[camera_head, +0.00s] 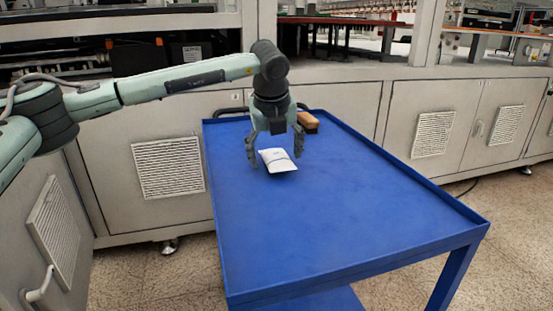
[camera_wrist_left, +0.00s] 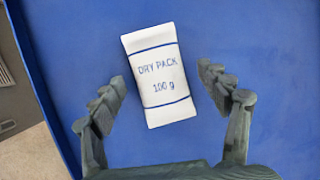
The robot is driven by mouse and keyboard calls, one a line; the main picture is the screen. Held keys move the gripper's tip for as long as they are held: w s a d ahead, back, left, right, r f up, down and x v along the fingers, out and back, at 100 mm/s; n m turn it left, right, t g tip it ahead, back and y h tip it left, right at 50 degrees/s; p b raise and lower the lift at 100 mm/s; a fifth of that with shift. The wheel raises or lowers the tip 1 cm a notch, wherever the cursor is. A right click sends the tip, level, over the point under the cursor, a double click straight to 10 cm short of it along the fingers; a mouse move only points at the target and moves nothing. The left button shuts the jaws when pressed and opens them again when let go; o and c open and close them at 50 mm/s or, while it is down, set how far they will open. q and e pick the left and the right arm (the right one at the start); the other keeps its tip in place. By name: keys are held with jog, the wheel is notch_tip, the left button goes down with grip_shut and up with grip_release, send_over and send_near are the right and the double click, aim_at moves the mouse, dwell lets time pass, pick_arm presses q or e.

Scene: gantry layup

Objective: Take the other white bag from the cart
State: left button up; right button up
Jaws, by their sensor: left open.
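A white bag (camera_head: 278,161) lies on the blue cart (camera_head: 330,220) near its far left corner. In the left wrist view the bag (camera_wrist_left: 160,75) has blue stripes and reads "DRY PACK 100 g". My left gripper (camera_head: 275,160) is open and points down over the bag. In the left wrist view its fingers (camera_wrist_left: 172,100) stand apart on either side of the bag's lower part, with blue surface showing between each finger and the bag. No other white bag shows on the cart. My right gripper is not in view.
The cart has a low raised rim. Grey machine cabinets (camera_head: 335,107) stand close behind. The cart's middle and front are clear.

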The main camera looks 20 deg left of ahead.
pick_arm(q)
jog(key=c, duration=1.3)
jog(key=shift+r, duration=0.1)
